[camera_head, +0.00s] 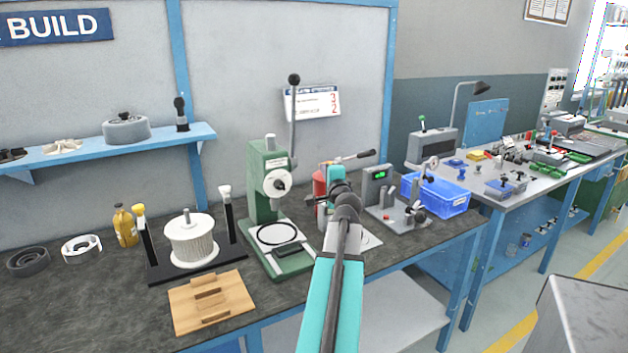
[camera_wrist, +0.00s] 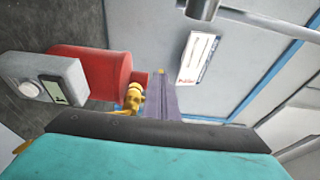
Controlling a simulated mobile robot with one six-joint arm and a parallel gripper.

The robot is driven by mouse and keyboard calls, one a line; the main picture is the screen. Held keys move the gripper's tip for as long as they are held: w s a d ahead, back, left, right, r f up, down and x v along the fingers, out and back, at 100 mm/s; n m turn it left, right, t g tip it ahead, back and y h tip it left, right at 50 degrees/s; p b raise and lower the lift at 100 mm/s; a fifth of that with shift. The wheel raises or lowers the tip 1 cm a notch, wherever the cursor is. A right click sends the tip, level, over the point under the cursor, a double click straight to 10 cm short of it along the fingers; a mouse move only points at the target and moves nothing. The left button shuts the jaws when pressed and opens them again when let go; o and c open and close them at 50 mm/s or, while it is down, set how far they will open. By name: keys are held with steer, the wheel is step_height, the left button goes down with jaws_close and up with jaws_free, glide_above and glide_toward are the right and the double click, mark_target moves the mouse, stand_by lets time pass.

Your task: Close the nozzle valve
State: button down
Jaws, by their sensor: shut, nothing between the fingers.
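A brass-yellow fitting (camera_wrist: 135,98), which looks like the nozzle valve, sits beside the end of a red cylinder (camera_wrist: 92,70) in the wrist view. Whether its handle is turned open or closed is too small to tell. In the head view the red cylinder (camera_head: 320,186) stands on the bench, partly behind my arm, and the valve cannot be made out. My gripper (camera_head: 335,174) is at the far end of my teal arm, close in front of the cylinder. It is shut and empty. Its fingertips are not clear in the wrist view, and contact with the valve cannot be told.
A green lever press (camera_head: 266,190) stands left of my gripper. A grey gauge stand (camera_head: 378,186) with a green display and a blue bin (camera_head: 440,197) stand to the right.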

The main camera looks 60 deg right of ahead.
steer(key=a+b, duration=0.6)
steer(key=a, duration=0.4)
steer(key=shift+w+f, duration=0.15)
steer(key=shift+w, duration=0.3)
steer(key=shift+w+a+b, duration=0.15)
steer(key=shift+a+b, duration=0.3)
steer(key=shift+b, duration=0.7)
steer(key=shift+w+a+r+b, duration=0.1)
steer(key=shift+a+r+b, duration=0.15)
steer(key=shift+b, duration=0.45)
